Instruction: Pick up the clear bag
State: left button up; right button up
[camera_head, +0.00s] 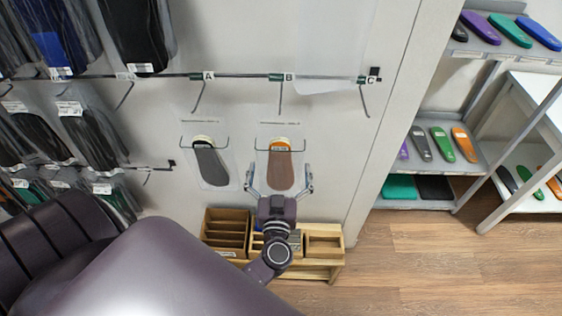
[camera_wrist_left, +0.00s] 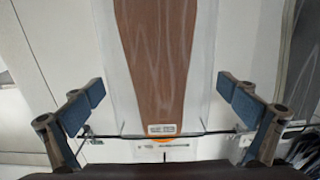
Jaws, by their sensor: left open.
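A clear bag with a brown insole (camera_head: 281,167) hangs on the white wall below the hook marked B. In the left wrist view the same clear bag (camera_wrist_left: 205,60) fills the upper middle, with the brown insole inside. My left gripper (camera_head: 279,178) is open in front of this bag, its fingers spread to either side. In the left wrist view the fingers (camera_wrist_left: 161,92) stand apart with the bag between them, not closed on it. Another clear bag with a grey insole (camera_head: 211,164) hangs to the left. My right gripper is not in view.
Wooden organizer boxes (camera_head: 226,229) stand on a low bench below the bags. Black packs (camera_head: 98,140) hang at the left. A shelf (camera_head: 409,201) with coloured insoles and a white table (camera_head: 548,97) stand at the right. The wooden floor (camera_head: 450,262) is clear at the lower right.

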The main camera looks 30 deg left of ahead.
pick_arm(q)
jog(key=shift+x, duration=1.15)
jog(key=shift+w+f, duration=0.1)
jog(key=shift+w, duration=0.05)
jog(key=c, duration=0.9)
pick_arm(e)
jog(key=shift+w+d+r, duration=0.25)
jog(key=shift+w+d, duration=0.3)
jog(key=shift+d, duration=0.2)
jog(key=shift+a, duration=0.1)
